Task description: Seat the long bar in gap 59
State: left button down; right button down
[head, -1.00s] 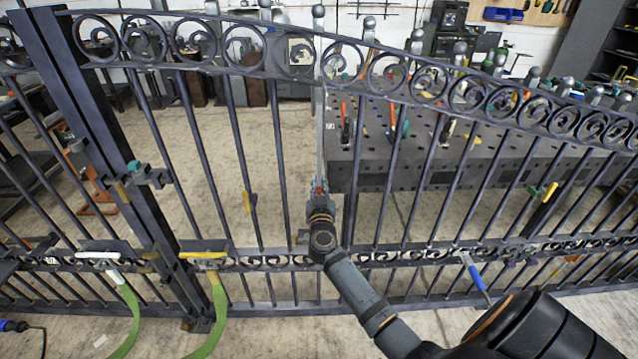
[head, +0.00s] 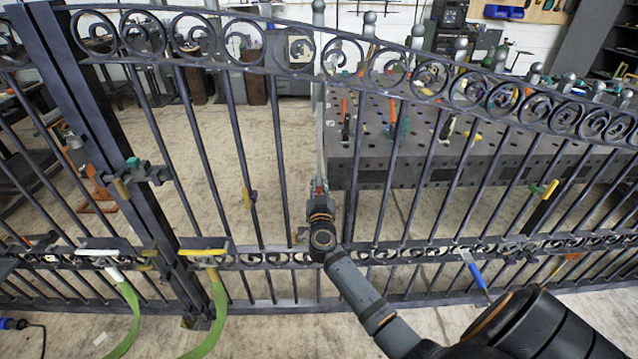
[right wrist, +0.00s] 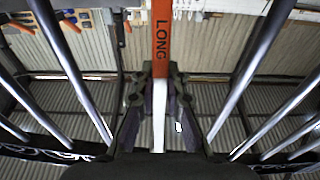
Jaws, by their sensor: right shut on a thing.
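My right gripper (head: 320,188) is shut on the long bar (head: 321,135), a thin pale upright strip in the head view. In the right wrist view the gripper (right wrist: 160,82) clasps the bar, whose orange upper part (right wrist: 162,35) reads LONG and whose lower part is white. The bar stands roughly upright in an opening between dark uprights of the gate (head: 236,140), below the upper scroll rail (head: 300,68). I cannot tell whether its ends touch the rails. No gap number is readable. My left gripper is out of view.
Gate uprights stand close on both sides of my gripper. A lower scroll rail (head: 275,259) crosses near my wrist. A perforated dark table (head: 420,140) with tools stands behind the gate.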

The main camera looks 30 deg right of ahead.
jog(key=shift+f+b, duration=0.3)
jog(key=shift+f, duration=0.1)
dwell(0.4)
jog(key=shift+w+d+p, duration=0.3)
jog(key=shift+w+p, duration=0.2)
jog(key=shift+p, duration=0.4)
jog(key=shift+w+d+f+g+p, duration=0.25)
jog(key=shift+w+d+p, duration=0.3)
jog(key=shift+w+p, duration=0.45)
dwell(0.8)
jog(key=shift+s, duration=0.15)
jog(key=c, duration=1.3)
grip_release()
jog(key=shift+s+a+f, duration=0.1)
jog(key=shift+s+a, duration=0.1)
jog(key=shift+s, duration=0.1)
jog(key=v, duration=1.1)
jog(key=shift+s+r, duration=0.15)
jog(key=shift+r, duration=0.15)
